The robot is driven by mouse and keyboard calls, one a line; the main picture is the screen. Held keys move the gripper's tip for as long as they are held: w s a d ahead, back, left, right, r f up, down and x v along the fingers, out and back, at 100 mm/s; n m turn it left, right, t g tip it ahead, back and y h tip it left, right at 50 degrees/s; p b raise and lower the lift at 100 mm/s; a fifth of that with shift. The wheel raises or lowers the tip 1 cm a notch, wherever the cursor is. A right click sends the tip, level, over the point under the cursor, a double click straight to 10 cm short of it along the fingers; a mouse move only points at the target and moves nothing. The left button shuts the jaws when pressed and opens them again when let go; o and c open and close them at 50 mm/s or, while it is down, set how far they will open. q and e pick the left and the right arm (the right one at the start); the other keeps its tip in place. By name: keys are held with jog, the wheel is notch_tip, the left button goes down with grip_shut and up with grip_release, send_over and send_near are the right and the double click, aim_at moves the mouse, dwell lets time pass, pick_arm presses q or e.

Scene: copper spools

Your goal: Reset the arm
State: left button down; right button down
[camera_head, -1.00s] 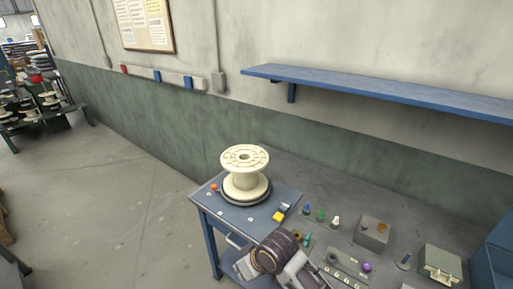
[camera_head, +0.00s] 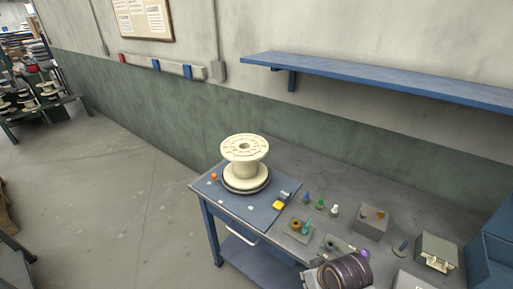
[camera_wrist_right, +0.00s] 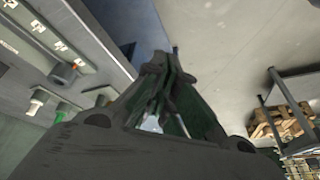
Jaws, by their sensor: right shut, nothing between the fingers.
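My right gripper (camera_wrist_right: 160,62) shows in the right wrist view with its two dark fingers closed together and nothing between them. In the head view a dark rounded link of my arm (camera_head: 343,272) shows at the bottom edge, over the front of the table; the gripper fingers cannot be made out there. My left gripper is in neither view.
A cream spool (camera_head: 245,150) stands upright on a dark round base on the blue table (camera_head: 225,208). Small coloured fittings and a grey box (camera_head: 371,220) sit to the right. A blue shelf (camera_head: 390,80) is on the wall.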

jog(key=s+d+m+h, duration=0.1)
jog(key=s+d+h, duration=0.1)
jog(key=s+d, duration=0.35)
notch_tip(320, 180, down, 33)
jog(key=d+g, duration=0.2)
jog(key=s+d+f, duration=0.1)
jog(key=s+f, duration=0.9)
jog(key=s, duration=0.1)
jog(key=s+d+f, duration=0.2)
jog(key=s+f, duration=0.8)
jog(key=s, duration=0.2)
jog(key=shift+s+d+f+g, duration=0.15)
jog(key=shift+d+f+g, duration=0.15)
jog(key=shift+f+g, duration=0.1)
jog(key=shift+s, duration=0.1)
